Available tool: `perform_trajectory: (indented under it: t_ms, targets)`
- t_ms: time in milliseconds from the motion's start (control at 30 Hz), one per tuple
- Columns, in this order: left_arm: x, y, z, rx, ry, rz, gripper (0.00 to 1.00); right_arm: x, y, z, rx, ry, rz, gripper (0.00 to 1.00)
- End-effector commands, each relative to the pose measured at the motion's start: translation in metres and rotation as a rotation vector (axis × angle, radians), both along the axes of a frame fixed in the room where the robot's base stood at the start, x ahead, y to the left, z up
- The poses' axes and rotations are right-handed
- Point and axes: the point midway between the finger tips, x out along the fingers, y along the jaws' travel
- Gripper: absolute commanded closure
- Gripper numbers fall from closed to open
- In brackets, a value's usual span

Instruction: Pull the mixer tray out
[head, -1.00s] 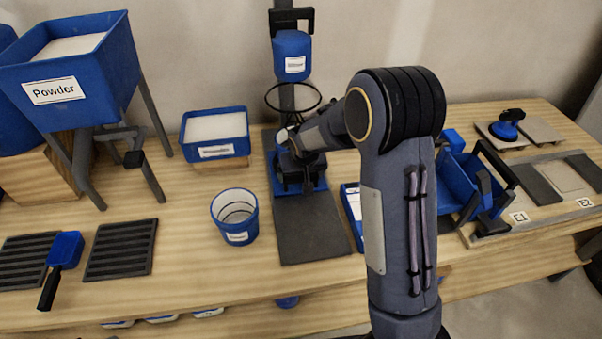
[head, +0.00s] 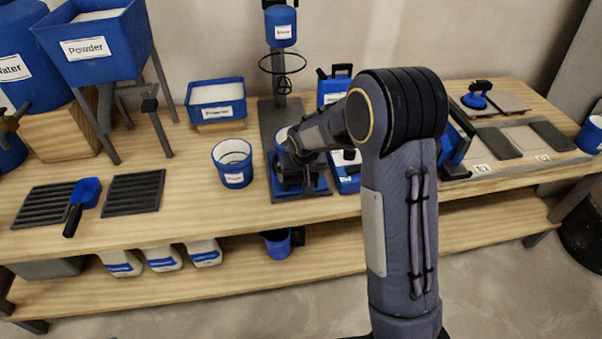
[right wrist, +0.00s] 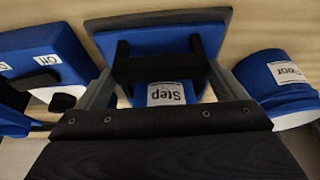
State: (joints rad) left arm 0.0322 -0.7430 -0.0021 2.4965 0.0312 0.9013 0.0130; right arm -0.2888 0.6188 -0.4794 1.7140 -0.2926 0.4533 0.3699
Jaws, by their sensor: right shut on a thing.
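The mixer tray (head: 318,188) is blue and sits at the front end of the dark slide plate under the mixer (head: 281,28). It also shows in the right wrist view (right wrist: 203,35), with a label that reads upside down and a black handle bar (right wrist: 155,62). My right gripper (head: 297,175) is shut on the handle. Its fingers (right wrist: 160,75) flank the bar in the right wrist view. My left gripper is not in view.
A blue bucket (head: 233,165) stands just left of the tray. A blue box with an On/Off label (right wrist: 40,62) is close on the other side. The white-filled bin (head: 217,98) and powder hopper (head: 95,45) stand further left. Bare table lies in front.

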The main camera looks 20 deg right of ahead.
Motion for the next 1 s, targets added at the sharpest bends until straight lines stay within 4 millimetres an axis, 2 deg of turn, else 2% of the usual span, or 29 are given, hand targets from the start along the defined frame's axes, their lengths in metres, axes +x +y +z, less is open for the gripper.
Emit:
perform_trajectory:
  t_ms: [400, 433, 500, 767, 867, 1000]
  targets:
    - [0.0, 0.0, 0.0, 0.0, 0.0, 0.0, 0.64, 0.001, 0.0, 0.002, -0.001, -0.003, 0.0, 0.5]
    - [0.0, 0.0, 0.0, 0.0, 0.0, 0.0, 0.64, 0.001, 0.0, 0.002, -0.001, -0.003, 0.0, 0.08]
    - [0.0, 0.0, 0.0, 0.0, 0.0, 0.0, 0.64, 0.001, 0.0, 0.002, -0.001, -0.003, 0.0, 0.0]
    - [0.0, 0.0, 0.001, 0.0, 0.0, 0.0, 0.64, 0.0, 0.0, 0.005, 0.0, -0.004, 0.0, 0.0]
    - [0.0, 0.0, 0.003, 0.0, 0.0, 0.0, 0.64, -0.004, 0.001, 0.015, -0.001, -0.006, 0.0, 0.0]
    - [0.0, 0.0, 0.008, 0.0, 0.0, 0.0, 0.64, -0.013, 0.004, 0.039, 0.001, -0.007, 0.001, 0.0]
